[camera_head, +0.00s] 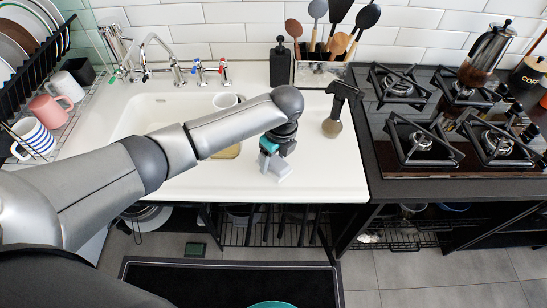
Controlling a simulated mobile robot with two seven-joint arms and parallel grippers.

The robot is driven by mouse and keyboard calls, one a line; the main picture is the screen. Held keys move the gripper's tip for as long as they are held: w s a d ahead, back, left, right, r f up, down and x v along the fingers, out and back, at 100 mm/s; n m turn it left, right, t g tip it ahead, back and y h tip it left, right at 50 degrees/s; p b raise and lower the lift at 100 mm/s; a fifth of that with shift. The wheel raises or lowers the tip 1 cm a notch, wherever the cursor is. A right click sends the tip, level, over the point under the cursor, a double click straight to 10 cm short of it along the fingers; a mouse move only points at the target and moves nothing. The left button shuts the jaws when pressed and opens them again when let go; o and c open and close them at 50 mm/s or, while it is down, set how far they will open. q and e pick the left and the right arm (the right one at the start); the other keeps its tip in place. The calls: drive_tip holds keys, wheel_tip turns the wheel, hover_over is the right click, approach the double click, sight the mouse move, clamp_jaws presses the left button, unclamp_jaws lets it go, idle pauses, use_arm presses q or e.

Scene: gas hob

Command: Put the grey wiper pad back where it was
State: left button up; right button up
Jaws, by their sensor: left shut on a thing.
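My left arm reaches in from the left over the sink and the white counter (325,180). My left gripper (275,158) points down above the front part of the counter, right of the sink. It is shut on a light grey piece, the grey wiper pad (277,168), which hangs below the dark wrist. The gripper hides part of the pad. I cannot tell whether the pad touches the counter. My right gripper is not in view.
A spray bottle (332,127) stands right of my gripper, with the gas hob (450,140) beyond. A black soap dispenser (280,65) and a utensil holder (321,72) stand behind. The front right counter is clear.

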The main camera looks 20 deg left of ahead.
use_arm(q)
drive_tip(key=shift+f, duration=0.55)
drive_tip(key=o, duration=1.2)
drive_tip(key=shift+o, duration=0.2)
drive_tip(key=shift+r, duration=0.1)
